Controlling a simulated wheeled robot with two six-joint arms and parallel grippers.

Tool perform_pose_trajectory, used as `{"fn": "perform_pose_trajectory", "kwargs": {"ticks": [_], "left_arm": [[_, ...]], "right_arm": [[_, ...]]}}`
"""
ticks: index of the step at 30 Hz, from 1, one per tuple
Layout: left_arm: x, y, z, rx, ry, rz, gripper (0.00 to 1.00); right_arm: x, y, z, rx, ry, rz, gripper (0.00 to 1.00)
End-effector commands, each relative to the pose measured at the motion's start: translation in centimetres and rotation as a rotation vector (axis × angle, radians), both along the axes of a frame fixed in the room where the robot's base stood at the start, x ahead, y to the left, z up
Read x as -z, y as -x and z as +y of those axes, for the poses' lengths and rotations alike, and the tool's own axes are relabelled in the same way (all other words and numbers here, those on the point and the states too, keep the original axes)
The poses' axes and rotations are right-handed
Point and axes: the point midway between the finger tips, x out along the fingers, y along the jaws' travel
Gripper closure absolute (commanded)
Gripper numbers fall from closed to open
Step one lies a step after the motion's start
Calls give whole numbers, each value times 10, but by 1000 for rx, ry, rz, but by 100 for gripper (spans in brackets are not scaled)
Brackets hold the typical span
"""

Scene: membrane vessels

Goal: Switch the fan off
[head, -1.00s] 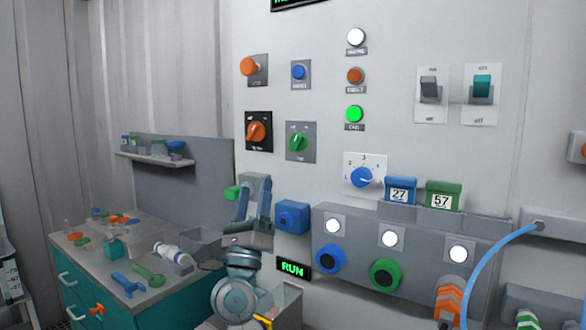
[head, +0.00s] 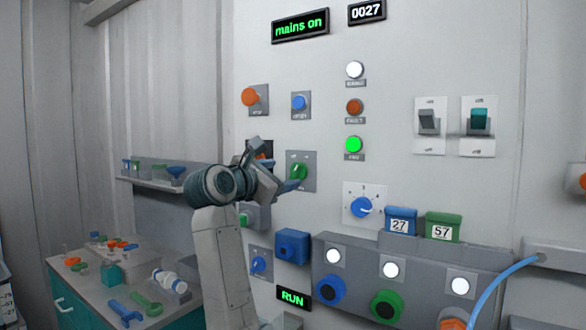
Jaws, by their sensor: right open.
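The panel shows a green rotary knob (head: 297,172) on a grey plate, with a lit green lamp (head: 354,145) up and right of it. The small labels are too blurred to read surely, so I cannot tell which control is the fan's. My right gripper (head: 274,166) is open and empty, just left of the green knob, one finger above and one reaching the knob's lower left. I cannot tell if it touches. It mostly hides the orange rotary knob behind it. Two toggle switches, one grey (head: 429,122) and one teal (head: 479,119), are at the right. My left gripper is out of view.
An orange button (head: 249,97) and a blue button (head: 299,103) sit above. A blue dial (head: 361,207) is right of the gripper. A sign (head: 300,26) reads "mains on". A ledge box (head: 410,262) juts out below. A cluttered bench (head: 100,290) stands lower left.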

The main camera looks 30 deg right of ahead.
Motion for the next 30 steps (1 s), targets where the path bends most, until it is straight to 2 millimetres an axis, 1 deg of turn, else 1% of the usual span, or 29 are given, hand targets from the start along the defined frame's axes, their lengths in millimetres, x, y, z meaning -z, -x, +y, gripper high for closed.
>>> {"fn": "perform_pose_trajectory", "kwargs": {"ticks": [1, 3, 9, 15, 22, 23, 27, 29, 30], "left_arm": [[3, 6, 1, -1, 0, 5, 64], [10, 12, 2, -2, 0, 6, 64], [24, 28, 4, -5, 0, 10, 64], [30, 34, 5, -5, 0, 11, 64], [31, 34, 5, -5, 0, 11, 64], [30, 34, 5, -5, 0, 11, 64], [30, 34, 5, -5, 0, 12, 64], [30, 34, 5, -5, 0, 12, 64], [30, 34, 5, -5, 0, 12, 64]], "right_arm": [[-3, -3, -11, 5, 3, 2, 38], [-3, -8, -22, 5, 3, 2, 38], [-2, -18, -45, 1, 3, 1, 38], [0, -22, -54, 0, 2, 0, 38], [0, -22, -54, 0, 2, 0, 38], [0, -22, -54, 0, 2, 0, 42], [0, -22, -54, 0, 2, 0, 69], [0, -22, -54, 0, 2, 0, 81], [0, -22, -54, 0, 2, 0, 81]]}}
